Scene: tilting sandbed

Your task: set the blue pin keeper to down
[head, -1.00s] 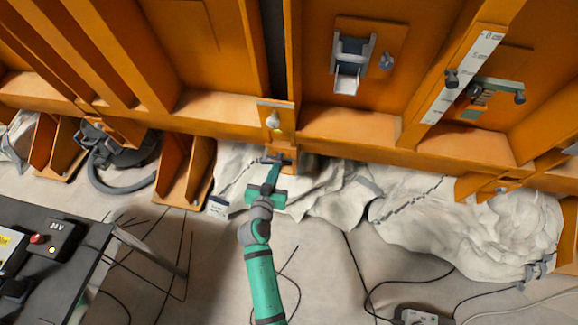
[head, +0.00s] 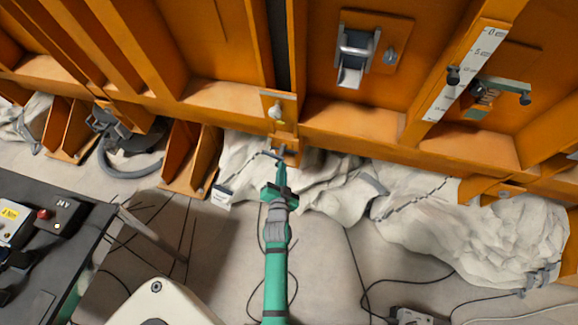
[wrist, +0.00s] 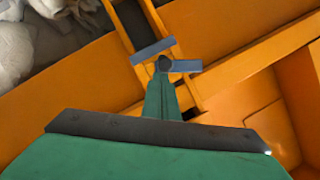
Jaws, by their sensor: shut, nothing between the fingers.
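A blue-grey bar (head: 267,154), which looks like the blue pin keeper, lies at the orange fitting below the big beam. It shows in the wrist view (wrist: 152,52) as a flat bar beside my fingertips, with a second short grey-blue piece (wrist: 187,66) to the right. My gripper (head: 282,158) is shut and empty, its tip right at the bar. In the wrist view, my gripper (wrist: 164,72) overlaps the gap between the two pieces. I cannot tell whether it touches them. The keeper's pivot is hidden.
A plate with a silver knob (head: 275,111) is just above. Orange gusset plates (head: 192,158) stand to the left. Crumpled pale sheeting (head: 335,180) lies below and behind the beam. A dark bench (head: 45,225) is at the left. Cables run over the floor.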

